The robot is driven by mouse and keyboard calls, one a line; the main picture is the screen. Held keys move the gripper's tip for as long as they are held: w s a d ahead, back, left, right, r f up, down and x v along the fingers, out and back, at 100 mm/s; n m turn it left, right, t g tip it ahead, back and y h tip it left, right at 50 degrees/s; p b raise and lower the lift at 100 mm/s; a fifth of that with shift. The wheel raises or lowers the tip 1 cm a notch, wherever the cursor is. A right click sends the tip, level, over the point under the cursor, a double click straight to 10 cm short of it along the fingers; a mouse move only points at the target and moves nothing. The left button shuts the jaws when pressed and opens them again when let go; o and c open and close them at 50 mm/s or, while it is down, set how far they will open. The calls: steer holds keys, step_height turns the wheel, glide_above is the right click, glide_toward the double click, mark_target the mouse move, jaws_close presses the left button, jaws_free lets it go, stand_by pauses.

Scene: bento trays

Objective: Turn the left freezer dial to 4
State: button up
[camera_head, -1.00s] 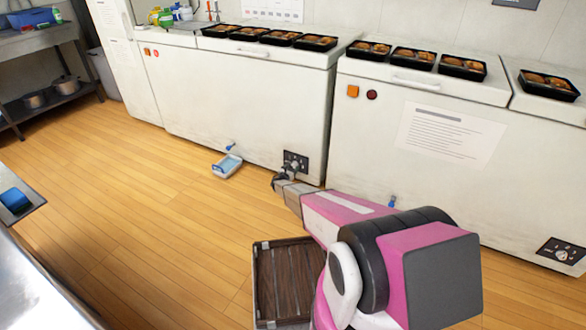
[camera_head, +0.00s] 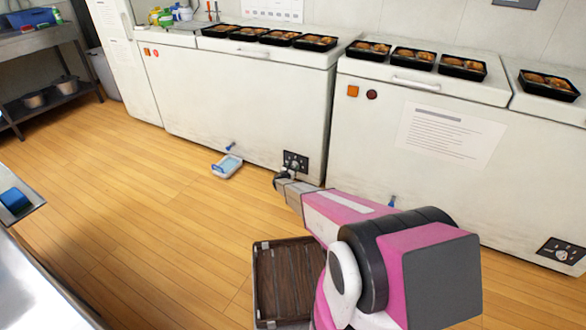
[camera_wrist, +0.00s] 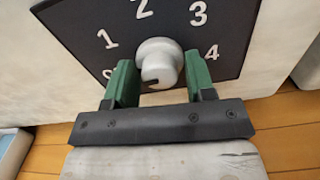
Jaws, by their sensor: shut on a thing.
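The left freezer's black dial panel (camera_head: 301,157) is low on the white front of the left freezer (camera_head: 250,110). In the wrist view the panel (camera_wrist: 170,22) shows white numerals 1, 2, 3 and 4, with a partly hidden 0 at the left. My gripper (camera_head: 280,178) is at this dial. Its green fingers (camera_wrist: 160,82) stand on either side of the knob and are shut on it.
The right freezer (camera_head: 375,140) has its own dial panel (camera_head: 548,246) low at the right. A white tray (camera_head: 219,172) lies on the floor left of my gripper. A brown crate (camera_head: 258,285) is near my arm. Black food trays (camera_head: 315,49) stand on the freezers.

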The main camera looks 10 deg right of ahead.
steer(key=m, duration=1.4)
steer(key=shift+m, duration=0.4)
steer(key=m, duration=0.5)
steer(key=shift+m, duration=0.3)
steer(key=m, duration=1.3)
steer(key=shift+m, duration=0.3)
steer(key=shift+f+m, duration=0.1)
steer(key=shift+m, duration=2.4)
